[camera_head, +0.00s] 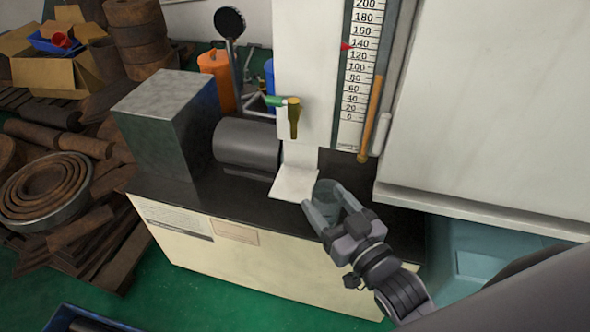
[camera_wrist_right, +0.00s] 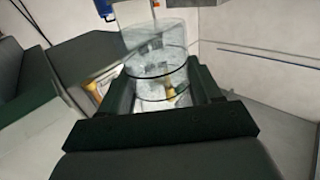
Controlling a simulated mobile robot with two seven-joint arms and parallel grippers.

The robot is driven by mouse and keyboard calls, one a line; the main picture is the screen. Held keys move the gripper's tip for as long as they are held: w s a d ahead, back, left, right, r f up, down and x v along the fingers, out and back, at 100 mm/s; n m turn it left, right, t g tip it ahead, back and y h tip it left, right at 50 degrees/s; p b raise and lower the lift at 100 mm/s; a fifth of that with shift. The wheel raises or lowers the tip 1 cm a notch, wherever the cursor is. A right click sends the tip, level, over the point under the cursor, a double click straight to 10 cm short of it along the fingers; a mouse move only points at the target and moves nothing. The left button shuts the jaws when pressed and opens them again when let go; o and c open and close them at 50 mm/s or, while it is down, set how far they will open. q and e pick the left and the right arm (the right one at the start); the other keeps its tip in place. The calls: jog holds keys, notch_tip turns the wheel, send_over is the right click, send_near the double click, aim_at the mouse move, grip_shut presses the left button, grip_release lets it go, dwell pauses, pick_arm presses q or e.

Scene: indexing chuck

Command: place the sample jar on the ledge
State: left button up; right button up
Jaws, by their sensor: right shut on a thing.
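The sample jar (camera_head: 326,188) is a clear, greyish glass cylinder. My right gripper (camera_head: 324,200) is shut on it, one finger on each side. In the right wrist view the jar (camera_wrist_right: 153,48) stands between the two dark fingers (camera_wrist_right: 160,85), and things behind show through it. The ledge (camera_head: 295,185) is a small pale plate jutting out at the foot of the white panel. In the head view the jar is just right of the ledge's right edge; I cannot tell its height above the ledge. My left gripper is not in view.
A grey cylinder (camera_head: 247,148) and a metal block (camera_head: 168,115) stand left of the ledge on the dark bench top (camera_head: 200,198). A green-and-yellow valve handle (camera_head: 292,115) sits above the ledge. A scale (camera_head: 360,75) and white cabinet (camera_head: 490,100) are to the right.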

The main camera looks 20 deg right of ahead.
jog(key=w, duration=0.3)
jog(key=w+a, duration=0.1)
jog(key=w, duration=0.5)
jog(key=shift+a+b, duration=0.4)
jog(key=w, duration=0.3)
jog(key=shift+w+a, duration=0.25)
jog(key=shift+a, duration=0.05)
jog(key=shift+s+f+b, duration=0.15)
jog(key=shift+f+b, duration=0.25)
jog(key=shift+f, duration=0.3)
jog(key=shift+f, duration=0.2)
jog(key=o, duration=0.8)
